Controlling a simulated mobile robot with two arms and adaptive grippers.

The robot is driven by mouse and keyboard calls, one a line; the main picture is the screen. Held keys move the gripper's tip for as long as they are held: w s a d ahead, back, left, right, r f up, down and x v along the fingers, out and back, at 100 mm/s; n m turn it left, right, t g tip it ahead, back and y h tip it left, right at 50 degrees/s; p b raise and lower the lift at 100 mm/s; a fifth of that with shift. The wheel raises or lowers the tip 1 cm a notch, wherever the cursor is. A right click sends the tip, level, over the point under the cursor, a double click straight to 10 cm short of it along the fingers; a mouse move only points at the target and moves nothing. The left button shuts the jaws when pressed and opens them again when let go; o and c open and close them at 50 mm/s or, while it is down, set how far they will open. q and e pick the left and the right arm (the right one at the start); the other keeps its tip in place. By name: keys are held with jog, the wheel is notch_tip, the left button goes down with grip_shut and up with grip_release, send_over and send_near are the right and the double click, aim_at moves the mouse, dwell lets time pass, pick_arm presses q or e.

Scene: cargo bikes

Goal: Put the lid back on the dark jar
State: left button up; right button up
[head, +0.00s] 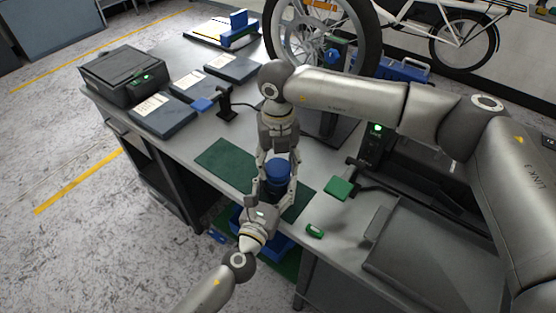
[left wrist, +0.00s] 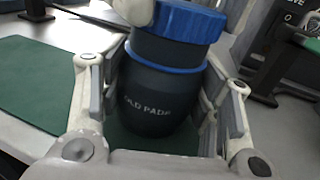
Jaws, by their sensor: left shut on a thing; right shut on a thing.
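The dark jar (head: 271,187) stands upright over the green mat at the front of the bench. In the left wrist view the jar (left wrist: 150,105) shows white lettering and a blue band around its shoulder. The blue lid (head: 277,167) is at the jar's top; it also shows in the left wrist view (left wrist: 188,22), above a dark section. I cannot tell whether it is fully seated. My left gripper (head: 273,196) is shut around the jar's body from the front. My right gripper (head: 278,156) reaches down from above and is shut on the lid.
The green mat (head: 222,160) is clear to the left. A green pad (head: 339,188) and a small green item (head: 315,231) lie to the right. A bike wheel (head: 322,40) stands behind. A blue bin (head: 278,243) is below the bench's front edge.

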jog(key=shift+f, duration=0.55)
jog(key=m, duration=0.5)
jog(key=shift+m, duration=0.3)
jog(key=m, duration=1.1)
jog(key=shift+m, duration=0.4)
jog(key=m, duration=0.4)
jog(key=shift+s+a+f+m, duration=0.1)
jog(key=shift+a+m, duration=0.1)
jog(key=shift+m, duration=0.2)
jog(key=shift+d+m, duration=0.1)
jog(key=shift+m, duration=0.6)
